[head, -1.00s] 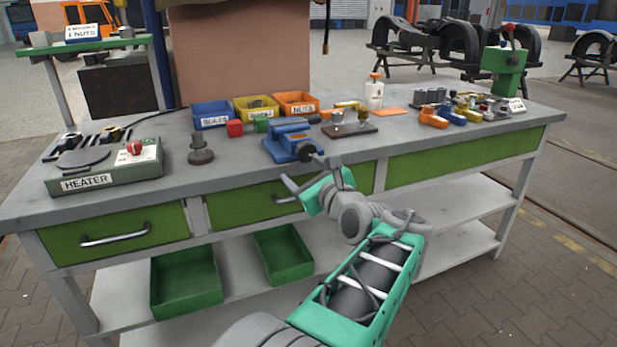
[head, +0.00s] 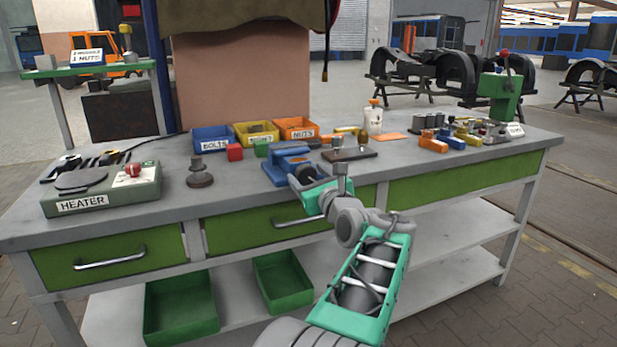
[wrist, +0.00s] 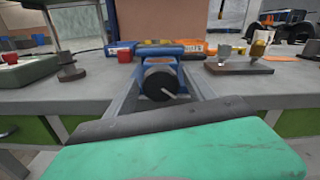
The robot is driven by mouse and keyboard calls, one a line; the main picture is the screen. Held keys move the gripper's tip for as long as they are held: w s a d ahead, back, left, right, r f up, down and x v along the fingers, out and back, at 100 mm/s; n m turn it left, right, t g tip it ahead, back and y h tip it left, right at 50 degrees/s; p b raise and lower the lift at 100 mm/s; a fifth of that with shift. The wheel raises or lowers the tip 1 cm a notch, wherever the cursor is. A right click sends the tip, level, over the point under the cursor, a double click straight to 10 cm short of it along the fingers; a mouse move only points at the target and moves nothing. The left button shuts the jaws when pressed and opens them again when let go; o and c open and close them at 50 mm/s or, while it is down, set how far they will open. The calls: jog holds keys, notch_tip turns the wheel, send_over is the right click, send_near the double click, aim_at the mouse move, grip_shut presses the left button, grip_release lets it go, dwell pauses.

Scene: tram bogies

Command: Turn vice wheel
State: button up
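The blue vice (head: 280,172) stands near the front edge of the bench, in the middle of the head view. Its dark round wheel (head: 305,173) faces me and is partly covered by my gripper in that view. In the wrist view the wheel (wrist: 158,84) is centred, with a thin pale handle bar across its face. My gripper (wrist: 162,77) is open, with one grey finger on each side of the wheel. I cannot tell whether the fingers touch it. In the head view my gripper (head: 302,186) is at the bench's front edge.
Bins of bolts (head: 212,139) and nuts (head: 297,129) stand behind the vice. A heater (head: 100,192) and a dark round stand (head: 200,173) are to the left. A brown board (head: 350,154) lies close to the right. Green drawers (head: 265,222) are below.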

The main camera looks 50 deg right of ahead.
jog(key=c, duration=1.2)
jog(key=shift+n, duration=0.4)
